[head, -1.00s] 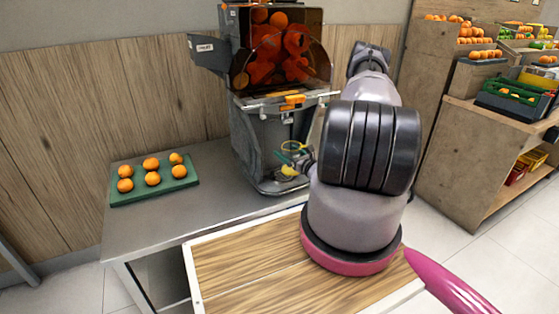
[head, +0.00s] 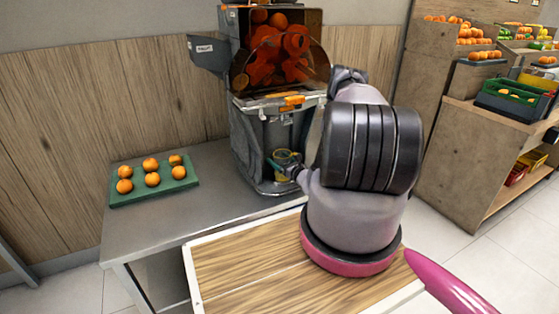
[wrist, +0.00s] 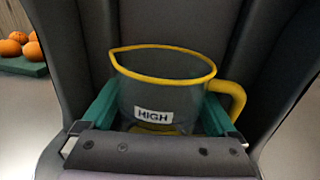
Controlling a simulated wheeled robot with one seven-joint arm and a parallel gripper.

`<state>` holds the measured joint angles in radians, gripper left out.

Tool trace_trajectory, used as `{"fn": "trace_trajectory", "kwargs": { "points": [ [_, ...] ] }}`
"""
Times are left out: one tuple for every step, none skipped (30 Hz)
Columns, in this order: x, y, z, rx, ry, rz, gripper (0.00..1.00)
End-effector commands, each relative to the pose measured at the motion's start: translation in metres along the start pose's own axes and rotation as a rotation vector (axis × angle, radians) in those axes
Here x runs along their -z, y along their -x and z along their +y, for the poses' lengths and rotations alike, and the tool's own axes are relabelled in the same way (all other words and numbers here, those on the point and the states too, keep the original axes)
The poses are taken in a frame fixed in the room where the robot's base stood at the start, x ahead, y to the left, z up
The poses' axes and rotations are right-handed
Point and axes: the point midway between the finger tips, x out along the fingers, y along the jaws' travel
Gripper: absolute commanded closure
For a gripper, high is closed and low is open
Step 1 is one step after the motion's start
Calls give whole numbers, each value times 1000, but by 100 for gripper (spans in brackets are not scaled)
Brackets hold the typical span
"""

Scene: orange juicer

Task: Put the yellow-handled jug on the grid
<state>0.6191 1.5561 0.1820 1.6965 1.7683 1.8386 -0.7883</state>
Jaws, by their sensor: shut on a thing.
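The jug, clear grey with a yellow rim, a yellow handle and a "HIGH" label, shows large in the wrist view (wrist: 180,98). Its handle is on the right and its spout on the left. The green fingers of my gripper (wrist: 158,108) are shut on its two sides, and it looks upright. In the head view the jug (head: 287,155) is small and partly hidden by my gripper (head: 281,166), low in the front bay of the juicer (head: 250,135). The grid itself is not clearly visible, and I cannot tell whether the jug touches it.
The juicer's dark walls stand close on both sides of the jug. A green tray (head: 117,199) with several oranges lies left on the metal counter (head: 150,227). A wooden board (head: 240,275) is in front. Produce shelves (head: 450,150) stand at the right.

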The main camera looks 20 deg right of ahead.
Motion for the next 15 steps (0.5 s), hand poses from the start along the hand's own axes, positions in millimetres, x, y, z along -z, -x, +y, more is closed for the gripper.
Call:
{"fn": "trace_trajectory", "kwargs": {
  "points": [
    [0,0,0,1,0,0,67],
    [0,0,0,1,0,0,67],
    [0,1,-1,1,0,1,67],
    [0,1,-1,1,0,1,67],
    [0,1,0,1,0,1,67],
    [1,1,0,1,0,1,67],
    [2,1,0,1,0,1,67],
    [3,1,0,1,-1,1,67],
    [2,1,0,1,-1,1,0],
    [2,1,0,1,0,1,0],
    [2,1,0,1,0,1,0],
    [2,1,0,1,0,1,0],
    [2,1,0,1,0,1,0],
    [2,1,0,1,0,1,0],
    [2,1,0,1,0,1,0]
  ]
}}
